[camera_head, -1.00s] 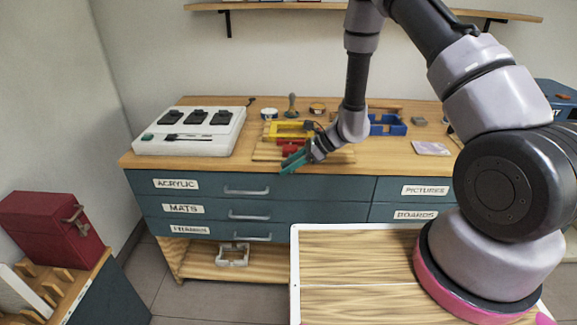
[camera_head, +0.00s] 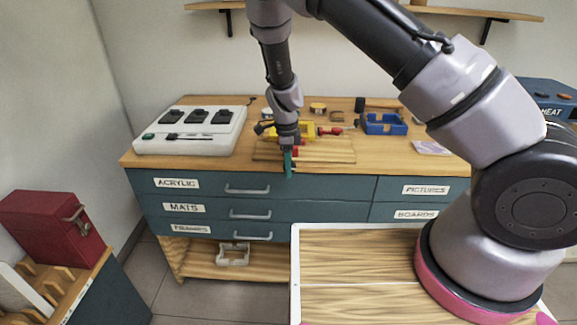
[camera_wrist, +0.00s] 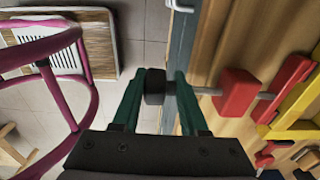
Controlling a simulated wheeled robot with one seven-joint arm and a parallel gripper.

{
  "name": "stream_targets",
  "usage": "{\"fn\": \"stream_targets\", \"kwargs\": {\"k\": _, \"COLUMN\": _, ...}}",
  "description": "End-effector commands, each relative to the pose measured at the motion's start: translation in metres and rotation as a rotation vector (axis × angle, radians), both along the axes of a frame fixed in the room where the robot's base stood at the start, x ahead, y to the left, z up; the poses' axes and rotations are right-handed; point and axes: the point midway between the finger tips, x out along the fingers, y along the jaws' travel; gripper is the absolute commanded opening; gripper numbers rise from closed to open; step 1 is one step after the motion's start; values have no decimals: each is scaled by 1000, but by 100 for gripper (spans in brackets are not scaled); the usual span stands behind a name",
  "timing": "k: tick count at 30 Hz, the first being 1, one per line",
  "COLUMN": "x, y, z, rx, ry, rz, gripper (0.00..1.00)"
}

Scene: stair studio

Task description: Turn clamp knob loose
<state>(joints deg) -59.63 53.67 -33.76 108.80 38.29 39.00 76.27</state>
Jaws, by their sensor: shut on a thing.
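The clamp's black knob (camera_wrist: 155,86) sits between the green fingertips of my gripper (camera_wrist: 158,92) in the wrist view, and my gripper is shut on it. A thin metal screw leads from the knob to a red block (camera_wrist: 237,93) and on to the red and yellow clamp parts (camera_wrist: 298,105). In the head view my gripper (camera_head: 288,165) points down at the bench's front edge. The yellow clamp (camera_head: 306,129) and its red parts are partly hidden behind my wrist there, and the knob is hidden.
The wooden bench top (camera_head: 385,155) bears a white switch panel (camera_head: 190,130) at left and a blue tray (camera_head: 383,124) at right. Labelled drawers (camera_head: 250,189) lie below the bench edge. A red box (camera_head: 55,228) stands at lower left.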

Motion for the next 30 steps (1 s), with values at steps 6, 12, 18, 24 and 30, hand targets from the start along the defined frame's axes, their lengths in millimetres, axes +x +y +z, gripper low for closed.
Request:
{"fn": "stream_targets", "kwargs": {"k": 6, "x": -11, "y": 1, "z": -8, "rx": -218, "ry": 26, "rz": 4, "gripper": 0}}
{"fn": "stream_targets", "kwargs": {"k": 12, "x": -10, "y": 0, "z": -9, "rx": -408, "ry": 32, "rz": 2, "gripper": 0}}
{"fn": "stream_targets", "kwargs": {"k": 18, "x": -10, "y": 0, "z": -10, "rx": -596, "ry": 37, "rz": 1, "gripper": 0}}
{"fn": "stream_targets", "kwargs": {"k": 24, "x": -9, "y": -1, "z": -11, "rx": -784, "ry": 43, "rz": -2, "gripper": 0}}
{"fn": "stream_targets", "kwargs": {"k": 30, "x": -8, "y": -2, "z": -11, "rx": -971, "ry": 49, "rz": -3, "gripper": 0}}
